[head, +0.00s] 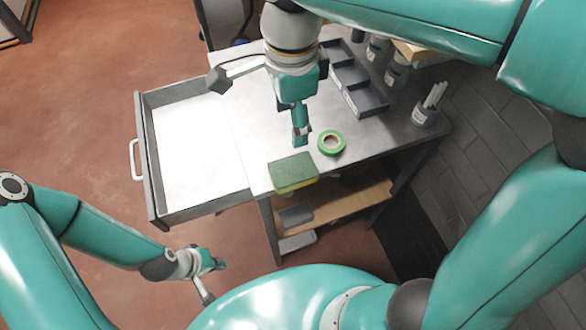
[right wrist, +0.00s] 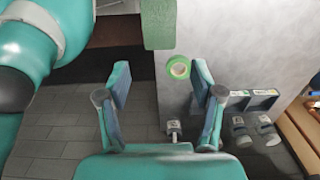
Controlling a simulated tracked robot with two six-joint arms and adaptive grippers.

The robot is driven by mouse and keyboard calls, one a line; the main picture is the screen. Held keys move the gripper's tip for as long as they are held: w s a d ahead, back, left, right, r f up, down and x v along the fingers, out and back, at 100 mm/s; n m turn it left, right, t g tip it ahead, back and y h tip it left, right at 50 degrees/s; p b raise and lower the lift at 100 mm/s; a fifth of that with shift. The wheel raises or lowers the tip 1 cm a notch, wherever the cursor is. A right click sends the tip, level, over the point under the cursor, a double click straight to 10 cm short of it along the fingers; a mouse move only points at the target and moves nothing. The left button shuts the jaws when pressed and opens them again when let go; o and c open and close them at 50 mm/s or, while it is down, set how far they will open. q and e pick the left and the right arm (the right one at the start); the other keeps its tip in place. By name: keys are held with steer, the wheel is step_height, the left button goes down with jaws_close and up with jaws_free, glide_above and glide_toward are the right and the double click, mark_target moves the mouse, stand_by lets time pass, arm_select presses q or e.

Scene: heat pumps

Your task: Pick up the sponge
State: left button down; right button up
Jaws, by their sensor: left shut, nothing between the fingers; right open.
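The sponge (head: 293,171), green on top with a yellow side, lies at the front edge of the white-grey workbench top (head: 262,135). It also shows, partly cut off, at the top of the right wrist view (right wrist: 158,24). My right gripper (head: 301,135) is over the bench, behind the sponge in the head view and apart from it. In the right wrist view its fingers (right wrist: 162,88) are spread with nothing held between them. My left gripper (head: 214,264) is low at the front left, away from the bench, shut and empty.
A green tape roll (head: 331,143) lies close right of the sponge. An open drawer (head: 152,165) juts out at the left. A grey compartment tray (head: 352,80) and a cup of white sticks (head: 427,113) stand further back. A wooden shelf (head: 345,202) is below.

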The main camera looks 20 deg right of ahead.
mark_target(293, 168)
steer(key=shift+o, duration=1.2)
steer(key=shift+f, duration=0.3)
steer(key=shift+o, duration=0.9)
step_height(293, 168, down, 11)
steer(key=shift+r+b, duration=0.1)
steer(key=shift+b, duration=0.35)
steer(key=shift+d+f, duration=0.1)
steer(key=shift+f, duration=2.7)
